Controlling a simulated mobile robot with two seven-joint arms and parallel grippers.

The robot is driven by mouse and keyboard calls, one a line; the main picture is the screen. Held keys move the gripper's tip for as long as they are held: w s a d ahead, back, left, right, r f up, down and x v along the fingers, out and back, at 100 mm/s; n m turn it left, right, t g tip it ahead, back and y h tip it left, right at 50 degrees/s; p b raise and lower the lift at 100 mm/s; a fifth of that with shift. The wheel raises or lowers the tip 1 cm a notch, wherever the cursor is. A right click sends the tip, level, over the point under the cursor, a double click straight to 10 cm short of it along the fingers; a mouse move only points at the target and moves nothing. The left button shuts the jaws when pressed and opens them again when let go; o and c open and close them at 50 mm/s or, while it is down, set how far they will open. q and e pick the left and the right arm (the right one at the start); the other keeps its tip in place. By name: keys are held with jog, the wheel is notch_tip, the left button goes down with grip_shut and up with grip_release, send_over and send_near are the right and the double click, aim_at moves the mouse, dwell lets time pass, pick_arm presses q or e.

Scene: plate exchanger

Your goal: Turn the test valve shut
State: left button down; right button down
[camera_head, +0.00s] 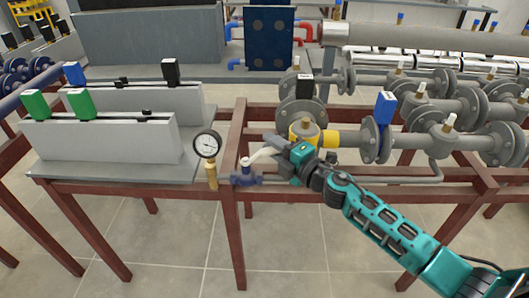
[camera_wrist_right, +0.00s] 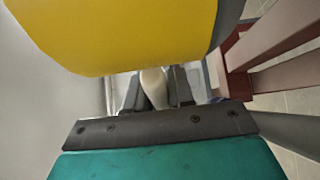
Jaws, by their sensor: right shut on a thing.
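The test valve (camera_head: 246,179) is a small dark blue body with a pale lever (camera_head: 262,154), beside the pressure gauge at the middle of the red-brown frame. My right gripper (camera_head: 276,149) reaches in from the right and is shut on the lever. In the right wrist view, the pale lever (camera_wrist_right: 153,84) shows between the two dark fingers (camera_wrist_right: 154,92). The lever points right and slightly up from the valve body in the head view. The fingertips are partly hidden by the gripper in the head view. My left gripper is not in view.
The gauge (camera_head: 207,146) on its brass stem stands just left of the valve. A yellow pipe part (camera_head: 328,139) lies close beside my right gripper and fills the top of the wrist view (camera_wrist_right: 125,35). Grey flanged pipes (camera_head: 405,138) run behind the arm. Open floor lies in front.

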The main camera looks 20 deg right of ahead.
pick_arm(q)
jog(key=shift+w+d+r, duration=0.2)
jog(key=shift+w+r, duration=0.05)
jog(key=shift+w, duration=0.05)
pick_arm(e)
jog(key=shift+w+y, duration=0.1)
jog(key=shift+y, duration=0.2)
jog(key=c, duration=1.1)
grip_release()
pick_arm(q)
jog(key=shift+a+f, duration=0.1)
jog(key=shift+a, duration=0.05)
pick_arm(e)
jog(key=shift+o, duration=0.2)
pick_arm(q)
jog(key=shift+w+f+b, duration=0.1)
jog(key=shift+b, duration=0.2)
pick_arm(e)
jog(key=v, duration=1.3)
jog(key=shift+r, duration=0.2)
